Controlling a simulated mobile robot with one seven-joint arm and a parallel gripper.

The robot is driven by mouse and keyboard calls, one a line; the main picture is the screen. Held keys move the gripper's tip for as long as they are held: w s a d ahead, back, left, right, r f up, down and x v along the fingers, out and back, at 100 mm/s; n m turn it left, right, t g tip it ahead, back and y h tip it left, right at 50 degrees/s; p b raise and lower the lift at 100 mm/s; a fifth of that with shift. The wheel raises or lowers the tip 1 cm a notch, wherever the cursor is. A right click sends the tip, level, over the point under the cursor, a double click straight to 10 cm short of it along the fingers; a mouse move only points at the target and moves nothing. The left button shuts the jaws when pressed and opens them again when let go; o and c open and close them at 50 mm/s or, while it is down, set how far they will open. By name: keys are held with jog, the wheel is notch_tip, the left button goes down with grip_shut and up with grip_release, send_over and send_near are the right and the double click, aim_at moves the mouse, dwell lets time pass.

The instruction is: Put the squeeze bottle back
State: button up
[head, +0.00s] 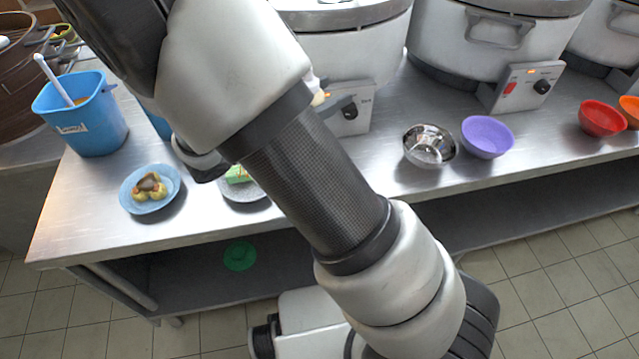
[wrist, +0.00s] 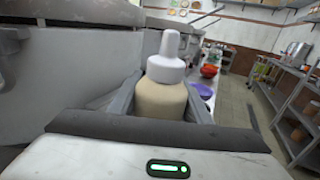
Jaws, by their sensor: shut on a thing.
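The squeeze bottle (wrist: 163,95) has a cream-coloured body and a white cap with a nozzle. In the wrist view it stands upright between the two fingers of my gripper (wrist: 160,106), which is shut on it. The bottle's lower part is hidden behind the gripper body. In the head view my arm covers the gripper and most of the bottle; a small pale piece shows beside the arm, and I cannot tell for sure that it is the bottle.
The front edge right of my arm is clear.

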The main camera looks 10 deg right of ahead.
jog(key=shift+m+g, duration=0.4)
jog(key=shift+g, duration=0.1)
jog(key=shift+s+d+f+b, duration=0.15)
jog(key=shift+d+f+b, duration=0.4)
jog(key=shift+f, duration=1.4)
jog(key=shift+s+d+f+b, duration=0.2)
jog(key=shift+d+f+b, duration=0.3)
jog(key=shift+f, duration=1.4)
jog(key=shift+s+d+f+b, duration=0.15)
jog(key=shift+d+f+b, duration=0.4)
jog(key=shift+f, duration=1.4)
jog(key=shift+a, duration=0.2)
jog(key=shift+f, duration=0.2)
jog(key=o, duration=0.8)
jog(key=shift+r, duration=0.1)
